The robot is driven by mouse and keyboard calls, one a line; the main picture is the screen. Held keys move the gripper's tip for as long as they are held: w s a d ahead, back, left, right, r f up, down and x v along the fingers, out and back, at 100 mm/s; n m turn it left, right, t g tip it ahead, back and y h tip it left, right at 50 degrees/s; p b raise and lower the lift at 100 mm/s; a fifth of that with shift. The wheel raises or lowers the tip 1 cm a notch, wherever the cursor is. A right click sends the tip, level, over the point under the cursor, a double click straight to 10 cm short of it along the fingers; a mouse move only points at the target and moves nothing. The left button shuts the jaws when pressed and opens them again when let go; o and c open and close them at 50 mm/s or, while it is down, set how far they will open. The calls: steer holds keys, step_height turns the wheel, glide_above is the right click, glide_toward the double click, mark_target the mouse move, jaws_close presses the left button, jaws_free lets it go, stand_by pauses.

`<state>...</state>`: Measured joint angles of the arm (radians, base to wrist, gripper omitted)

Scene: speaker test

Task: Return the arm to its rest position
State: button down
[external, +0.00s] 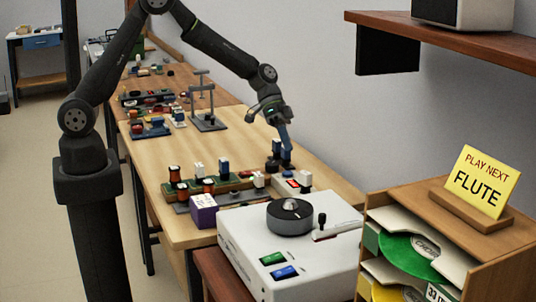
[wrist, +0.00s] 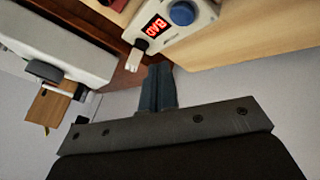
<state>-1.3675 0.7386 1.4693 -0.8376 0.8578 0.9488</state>
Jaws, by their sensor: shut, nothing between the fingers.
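My arm reaches from its base at the left over the wooden bench, bent at the elbow. My gripper (external: 287,147) points down over the bench, close to small dark blue parts. I cannot tell whether it touches them. In the wrist view my gripper (wrist: 160,68) shows its two dark fingers pressed together with nothing between them. Beyond the fingertips is a small pale tester (wrist: 185,38) with a red display reading BAD and a blue round knob. The tester also shows in the external view (external: 305,181), just in front of my gripper.
A white box with a dark turntable (external: 290,216) stands in front. A wooden rack (external: 433,193) with record sleeves and a yellow FLUTE sign (external: 479,181) is at right. Boards with small parts (external: 213,188) and a grey stand (external: 208,122) occupy the bench. A shelf (external: 460,40) overhangs at upper right.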

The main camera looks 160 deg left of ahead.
stand_by(0.6)
steer(key=shift+f, duration=1.3)
step_height(320, 180, up, 6)
steer(key=shift+r, duration=0.2)
